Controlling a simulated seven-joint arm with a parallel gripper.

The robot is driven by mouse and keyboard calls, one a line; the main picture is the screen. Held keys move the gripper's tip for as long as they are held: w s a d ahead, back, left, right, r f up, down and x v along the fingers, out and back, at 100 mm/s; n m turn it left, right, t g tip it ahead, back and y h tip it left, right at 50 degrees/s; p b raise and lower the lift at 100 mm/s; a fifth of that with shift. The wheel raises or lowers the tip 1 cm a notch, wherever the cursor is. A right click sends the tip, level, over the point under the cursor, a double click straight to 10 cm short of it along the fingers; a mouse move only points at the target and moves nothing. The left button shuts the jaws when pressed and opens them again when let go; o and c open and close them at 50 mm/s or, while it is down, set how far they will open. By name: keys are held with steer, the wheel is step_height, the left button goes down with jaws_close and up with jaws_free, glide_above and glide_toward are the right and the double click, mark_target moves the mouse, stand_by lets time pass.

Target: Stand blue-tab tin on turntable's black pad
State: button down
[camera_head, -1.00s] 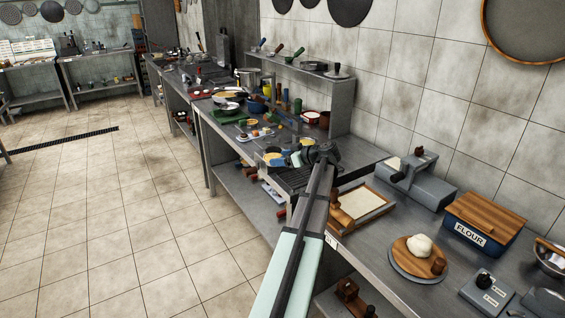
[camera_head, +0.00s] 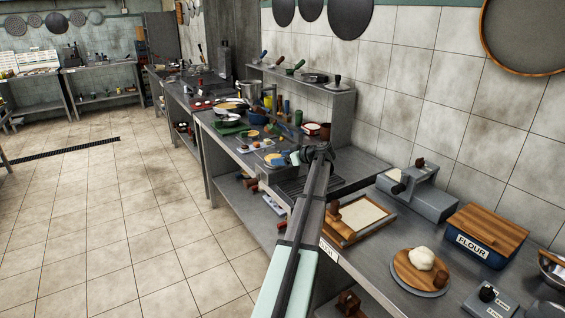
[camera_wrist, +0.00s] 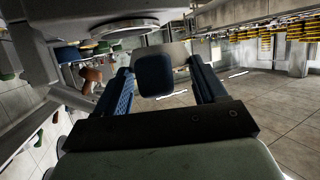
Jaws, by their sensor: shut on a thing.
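My gripper (camera_wrist: 163,92) shows in the wrist view with its two dark blue fingers on either side of a small held piece. This piece has a dark blue rounded tab (camera_wrist: 153,76) facing the camera and a pale body (camera_wrist: 177,54) behind it. I take it to be the blue-tab tin. In the head view my own arm covers most of the gripper, and a pale bit (camera_head: 295,157) shows at its left. A blue and yellow item (camera_head: 275,159) lies just left of it. I cannot clearly pick out the turntable or its black pad.
A wooden-framed tray (camera_head: 357,219), a grey machine (camera_head: 425,195), a flour box (camera_head: 485,238) and a round board with dough (camera_head: 405,268) stand right of my arm. Behind are a raised shelf (camera_head: 300,80) and a crowded bench. A round metal disc (camera_wrist: 125,28) shows in the wrist view.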

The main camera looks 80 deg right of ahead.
steer(key=d, duration=0.2)
steer(key=w+d, duration=0.1)
steer(key=d, duration=0.2)
steer(key=shift+w, duration=0.15)
steer(key=shift+f, duration=0.65)
steer(key=shift+f, duration=0.45)
jaws_free()
stand_by(0.4)
steer(key=v, duration=1.3)
steer(key=shift+s+a, duration=0.2)
steer(key=shift+s, duration=0.15)
